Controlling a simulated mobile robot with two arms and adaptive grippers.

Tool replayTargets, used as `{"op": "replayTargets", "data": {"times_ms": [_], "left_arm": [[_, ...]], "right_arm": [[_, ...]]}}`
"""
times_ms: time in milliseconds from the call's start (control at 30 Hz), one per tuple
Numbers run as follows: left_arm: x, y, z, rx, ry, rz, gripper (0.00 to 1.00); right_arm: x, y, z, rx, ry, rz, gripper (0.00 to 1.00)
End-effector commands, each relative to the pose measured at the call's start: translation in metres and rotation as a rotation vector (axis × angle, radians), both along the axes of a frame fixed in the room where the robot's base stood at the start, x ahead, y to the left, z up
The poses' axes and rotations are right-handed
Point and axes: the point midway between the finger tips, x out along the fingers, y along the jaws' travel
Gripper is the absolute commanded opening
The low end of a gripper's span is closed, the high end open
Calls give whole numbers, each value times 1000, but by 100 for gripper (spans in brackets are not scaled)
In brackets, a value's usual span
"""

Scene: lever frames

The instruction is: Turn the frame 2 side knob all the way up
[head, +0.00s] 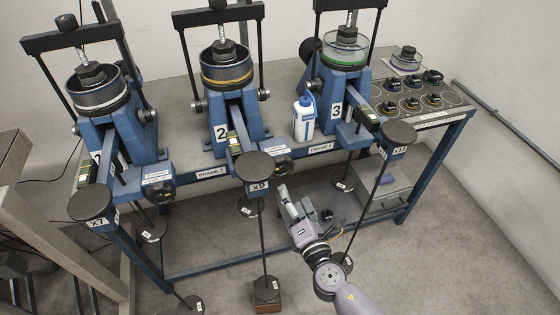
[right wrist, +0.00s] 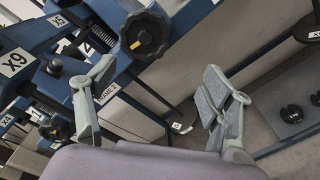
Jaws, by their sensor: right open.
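Frame 2 (head: 221,106) is the middle blue lever frame on the bench, marked with a 2. Its side knob (head: 274,153) is a dark, round knob low on the frame's right side. In the right wrist view the black, lobed knob (right wrist: 146,34) shows large, with an orange mark, above the gap between my fingers. My right gripper (head: 303,202) is open and empty, in front of the bench, lower right of the knob and apart from it. Its spread fingers (right wrist: 158,78) show in the right wrist view. My left gripper is not in view.
Frame 2's lever ends in a round X9 weight pad (head: 255,165), left of my right gripper. Frame 1 (head: 105,125) and frame 3 (head: 345,85) stand either side. A white bottle (head: 304,118) stands right of frame 2. Hanging rods flank my gripper.

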Motion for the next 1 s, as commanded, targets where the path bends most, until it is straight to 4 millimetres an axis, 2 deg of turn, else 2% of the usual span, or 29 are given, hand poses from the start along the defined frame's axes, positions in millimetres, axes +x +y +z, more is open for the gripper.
{"op": "replayTargets", "data": {"times_ms": [33,167,267,500,867,1000], "left_arm": [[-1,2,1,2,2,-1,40],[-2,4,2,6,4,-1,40],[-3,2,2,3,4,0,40],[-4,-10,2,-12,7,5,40],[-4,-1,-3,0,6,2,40],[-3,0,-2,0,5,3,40]], "right_arm": [[0,3,12,-16,-31,8,75],[2,7,23,-35,-63,16,75],[8,10,23,-35,-65,17,75],[39,19,23,-34,-64,15,75],[91,36,21,-33,-62,15,75],[91,36,21,-33,-60,16,68]]}}
